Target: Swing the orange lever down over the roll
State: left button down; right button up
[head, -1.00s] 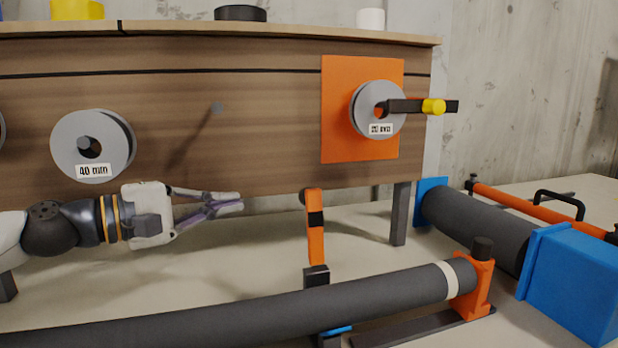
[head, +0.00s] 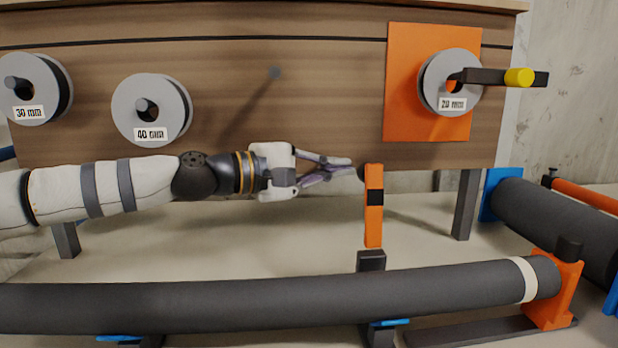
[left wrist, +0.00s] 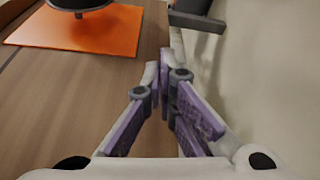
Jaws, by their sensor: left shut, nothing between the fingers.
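The orange lever (head: 374,222) stands upright behind the dark roll (head: 260,302), with a black band around its upper part and a dark block at its foot. The roll lies lengthwise across the front of the table, with a pale band near its right end. My left gripper (head: 352,166) is shut and empty, pointing right, with its tips just left of the lever's top. I cannot tell whether they touch it. In the left wrist view the shut fingers (left wrist: 165,75) show, but I cannot make out the lever. My right gripper is in neither view.
A wooden panel (head: 300,100) stands behind, with grey reels (head: 165,92) and an orange plate (head: 402,80) on it. A black bar with a yellow knob (head: 519,77) sticks out at right. An orange end bracket (head: 562,290) holds the roll. Another thick roll (head: 550,215) lies at right.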

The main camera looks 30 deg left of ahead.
aim_at(370, 204)
pick_arm(q)
jog(key=s+d+p, duration=0.2)
jog(key=shift+s+d+r+p, duration=0.3)
jog(key=shift+d+r, duration=0.05)
jog(key=shift+r, duration=0.05)
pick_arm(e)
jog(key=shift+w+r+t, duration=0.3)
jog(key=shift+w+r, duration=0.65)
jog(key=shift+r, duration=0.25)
pick_arm(q)
jog(key=shift+d, duration=0.15)
